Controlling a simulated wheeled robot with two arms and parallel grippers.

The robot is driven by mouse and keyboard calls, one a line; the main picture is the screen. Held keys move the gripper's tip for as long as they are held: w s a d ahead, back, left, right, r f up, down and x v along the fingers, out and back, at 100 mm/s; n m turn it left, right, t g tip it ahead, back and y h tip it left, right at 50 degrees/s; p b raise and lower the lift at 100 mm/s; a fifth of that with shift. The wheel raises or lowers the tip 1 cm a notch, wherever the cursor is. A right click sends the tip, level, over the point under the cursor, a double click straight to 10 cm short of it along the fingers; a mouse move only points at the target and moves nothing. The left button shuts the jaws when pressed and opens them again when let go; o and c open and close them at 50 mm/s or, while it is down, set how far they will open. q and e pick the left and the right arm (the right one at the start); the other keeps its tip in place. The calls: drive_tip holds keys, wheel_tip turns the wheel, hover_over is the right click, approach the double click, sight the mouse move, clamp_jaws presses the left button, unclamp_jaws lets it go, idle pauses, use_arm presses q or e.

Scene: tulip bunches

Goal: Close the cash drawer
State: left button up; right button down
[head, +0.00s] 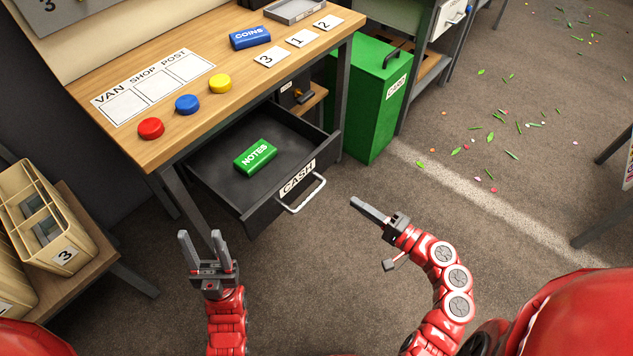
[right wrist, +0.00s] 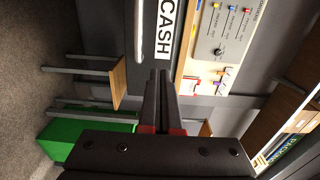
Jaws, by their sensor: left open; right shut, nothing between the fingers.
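The black cash drawer (head: 226,178) is pulled out from under the wooden desk. Its front carries a white CASH label (head: 297,179) and a silver bar handle (head: 305,194). A green NOTES box (head: 255,157) lies inside it. My left gripper (head: 203,243) is open and empty, in front of the drawer's left side. My right gripper (head: 368,210) is shut and empty, to the right of the handle and apart from it. The right wrist view shows the CASH label (right wrist: 164,30) sideways beyond the shut fingers (right wrist: 160,95).
The desk top (head: 190,75) holds red, blue and yellow buttons, number cards and a blue COINS box (head: 250,38). A green CARD bin (head: 371,95) stands right of the drawer. A beige crate (head: 45,215) sits on a low bench at left. Floor before the drawer is clear.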

sight(307, 171)
drive_tip(key=p+x, duration=0.1)
drive_tip(key=x, duration=1.1)
drive_tip(key=shift+w+a+r, duration=0.1)
drive_tip(key=shift+a, duration=0.2)
drive_tip(key=shift+w+a, duration=0.45)
drive_tip(key=shift+w, duration=0.05)
drive_tip(key=shift+w+a, duration=0.1)
